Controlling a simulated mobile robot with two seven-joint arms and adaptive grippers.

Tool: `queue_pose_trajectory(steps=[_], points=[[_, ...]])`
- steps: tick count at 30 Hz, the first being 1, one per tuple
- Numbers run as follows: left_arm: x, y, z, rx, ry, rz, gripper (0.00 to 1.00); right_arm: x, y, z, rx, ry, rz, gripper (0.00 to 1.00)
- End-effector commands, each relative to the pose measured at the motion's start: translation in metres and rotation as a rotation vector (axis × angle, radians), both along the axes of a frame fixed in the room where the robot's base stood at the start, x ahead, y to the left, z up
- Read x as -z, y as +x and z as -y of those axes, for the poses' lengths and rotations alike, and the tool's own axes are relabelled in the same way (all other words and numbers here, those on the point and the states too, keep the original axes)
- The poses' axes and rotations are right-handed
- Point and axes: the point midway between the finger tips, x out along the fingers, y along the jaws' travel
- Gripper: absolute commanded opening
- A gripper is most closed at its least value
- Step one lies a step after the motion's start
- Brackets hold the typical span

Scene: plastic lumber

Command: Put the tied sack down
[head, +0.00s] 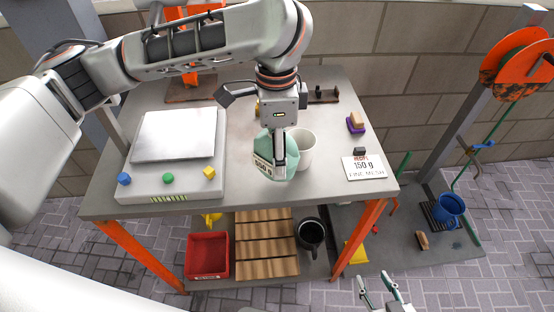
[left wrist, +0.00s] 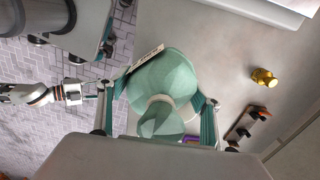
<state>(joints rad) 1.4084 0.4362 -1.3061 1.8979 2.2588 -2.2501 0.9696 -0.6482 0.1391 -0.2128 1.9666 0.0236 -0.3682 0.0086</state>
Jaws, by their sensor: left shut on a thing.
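The tied sack (head: 267,148) is a small pale green bag with a printed label. My left gripper (head: 279,160) points down over the front part of the grey table (head: 245,182) and is shut on the sack. In the left wrist view the sack (left wrist: 163,82) sits between the two fingers, its gathered neck toward the camera. A white cup (head: 304,150) stands just right of the sack in the head view. I cannot tell whether the sack touches the tabletop. My right gripper (head: 377,287) is low in front of the table, fingers apart and empty.
A scale (head: 174,137) with coloured knobs stands left on the table. A recipe card reading 150 g (head: 364,168) lies at the right. The tabletop between cup and card is clear. A red bin (head: 207,256) and black mug (head: 311,234) are below.

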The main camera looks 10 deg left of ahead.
Motion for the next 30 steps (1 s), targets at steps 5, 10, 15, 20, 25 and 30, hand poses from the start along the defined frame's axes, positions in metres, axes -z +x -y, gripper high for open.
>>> queue_pose_trajectory(steps=[5,10,15,20,25,30], points=[[0.027,-0.001,0.001,0.001,-0.002,-0.006,0.27,0.01,-0.002,0.001,-0.002,-0.005,-0.004,0.4],[0.033,0.0,0.0,0.001,-0.001,-0.001,0.27,0.011,0.0,0.003,-0.002,-0.015,-0.004,0.4],[0.032,0.0,0.0,0.0,-0.001,0.0,0.27,0.008,0.002,0.004,-0.002,-0.015,0.002,0.4],[0.035,0.0,0.0,-0.001,0.001,0.0,0.75,0.005,0.003,0.003,0.0,-0.011,0.006,0.4],[0.036,0.0,0.0,-0.001,0.001,-0.001,0.81,0.006,0.003,0.003,-0.001,-0.01,0.005,0.4],[0.036,0.0,0.0,0.0,0.001,-0.001,0.81,0.007,0.002,0.003,0.0,-0.01,0.003,0.4]])
